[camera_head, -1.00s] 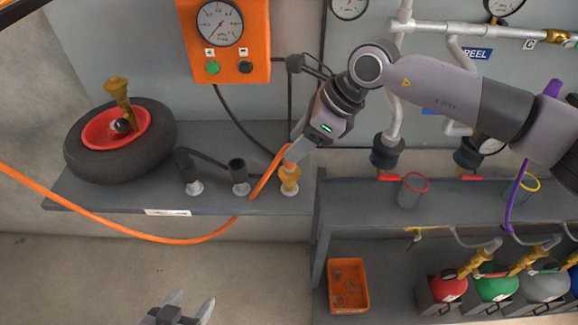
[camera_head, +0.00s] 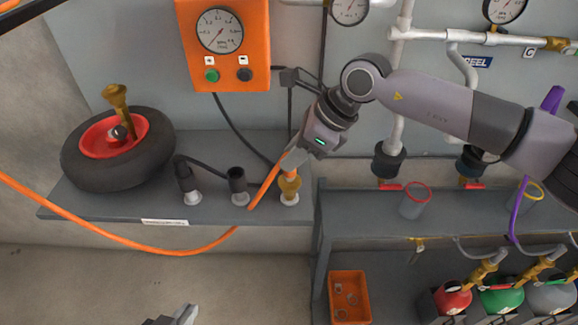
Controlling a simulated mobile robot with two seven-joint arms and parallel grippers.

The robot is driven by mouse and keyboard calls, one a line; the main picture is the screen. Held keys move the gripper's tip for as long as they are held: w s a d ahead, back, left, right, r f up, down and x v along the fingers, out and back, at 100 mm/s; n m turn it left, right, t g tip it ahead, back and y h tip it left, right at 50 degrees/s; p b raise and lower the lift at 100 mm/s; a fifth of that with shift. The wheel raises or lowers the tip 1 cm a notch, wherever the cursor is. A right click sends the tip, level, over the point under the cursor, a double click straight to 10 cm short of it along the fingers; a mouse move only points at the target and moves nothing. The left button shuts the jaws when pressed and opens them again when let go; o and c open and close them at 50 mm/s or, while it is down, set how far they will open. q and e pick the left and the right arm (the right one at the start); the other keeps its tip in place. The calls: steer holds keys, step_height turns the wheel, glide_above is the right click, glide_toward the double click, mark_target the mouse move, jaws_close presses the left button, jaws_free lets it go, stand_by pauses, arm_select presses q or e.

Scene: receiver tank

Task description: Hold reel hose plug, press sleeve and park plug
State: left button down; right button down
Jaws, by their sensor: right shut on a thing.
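The orange reel hose (camera_head: 150,243) runs in from the left edge, sags before the shelf and rises to my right gripper. My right gripper (camera_head: 291,161) reaches down and left and is shut on the hose's plug end, which its fingers largely hide. Directly below its fingers a brass coupling (camera_head: 289,187) stands upright on a white base on the shelf. Whether the plug is seated in the brass or just above it cannot be told. My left gripper (camera_head: 180,316) is mostly cut off by the bottom edge, well away from the coupling; its jaw opening is unclear.
Two dark holders (camera_head: 238,181) stand on the shelf (camera_head: 110,212) left of the coupling. A wheel with a red hub (camera_head: 100,148) lies further left. An orange gauge box (camera_head: 228,75) hangs above. A lower bench at right carries clear cups (camera_head: 414,204), with coloured bottles (camera_head: 453,298) below.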

arm_select(q)
steer(key=w+a+r+n+t, duration=0.2)
steer(key=w+a+r+n, duration=0.1)
steer(key=w+r, duration=0.35)
steer(key=w+a+r+n+t, duration=0.1)
steer(key=w+a+r+n, duration=0.3)
steer(key=r, duration=0.4)
steer(key=w+r+t+h, duration=0.1)
steer(key=w+r+h, duration=0.4)
steer(key=r, duration=0.9)
steer(key=w+d+m+g+h, duration=0.1)
steer(key=w+d+m+g, duration=0.1)
steer(key=d+m+g, duration=1.35)
steer(key=d+f+m+t, duration=0.1)
steer(key=d+f, duration=0.1)
steer(key=w+d+f+m+t, duration=0.1)
steer(key=d+f+m, duration=0.1)
steer(key=d+f, duration=0.1)
steer(key=w+d+f+m+t, duration=0.1)
steer(key=d+f, duration=0.1)
steer(key=d, duration=0.1)
steer(key=shift+w+d+f+t, duration=0.1)
steer(key=shift+d+f+t, duration=0.05)
steer(key=shift+f+t, duration=0.15)
